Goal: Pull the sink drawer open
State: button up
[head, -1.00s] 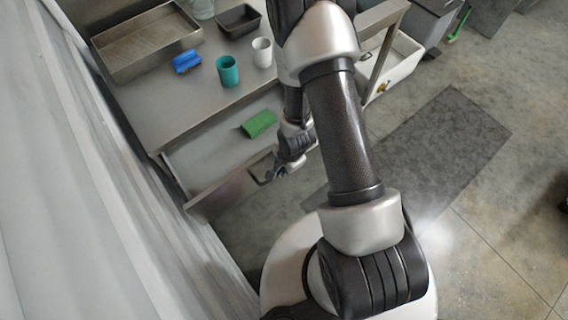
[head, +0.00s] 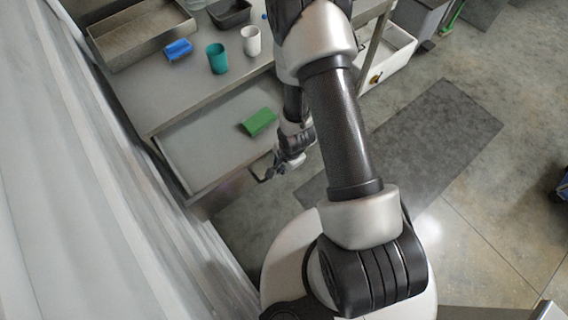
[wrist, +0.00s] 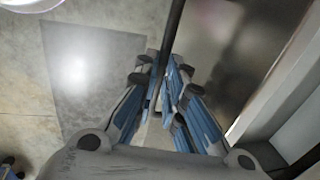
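The sink drawer (head: 200,142) stands well out from under the metal counter (head: 135,95), with its inside showing. A green block (head: 259,121), perhaps a sponge, lies in it. My gripper (head: 272,174) is at the drawer's front, partly hidden by my arm in the head view. In the wrist view, the dark bar handle (wrist: 174,30) runs down between the blue-sided fingers of my gripper (wrist: 165,88). The fingers are close together on the handle, with the metal drawer front (wrist: 222,50) beside it.
On the counter are a metal tray (head: 143,52), a blue brush-like thing (head: 178,50), a teal cup (head: 217,58), a white cup (head: 251,41) and a black bin (head: 230,13). A pale wall (head: 70,180) is close on the left. A grey mat (head: 420,140) lies on clear floor at right.

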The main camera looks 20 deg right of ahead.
jog(key=o, duration=0.4)
notch_tip(320, 180, up, 12)
jog(key=s, duration=0.2)
jog(key=shift+s+d, duration=0.2)
jog(key=shift+d, duration=0.2)
dwell(0.6)
jog(key=d+r+n+t+h, duration=0.1)
jog(key=d+r+n, duration=0.15)
jog(key=r, duration=0.65)
jog(key=d+r+n+t+h, duration=0.1)
jog(key=r+n, duration=0.2)
jog(key=r, duration=0.5)
jog(key=s+a+r+n+y, duration=0.1)
jog(key=s+a+r+n, duration=0.4)
jog(key=s+r+n, duration=0.4)
jog(key=s+r, duration=0.3)
jog(key=r, duration=0.1)
jog(key=shift+s+r+t, duration=0.3)
jog(key=shift+s, duration=0.05)
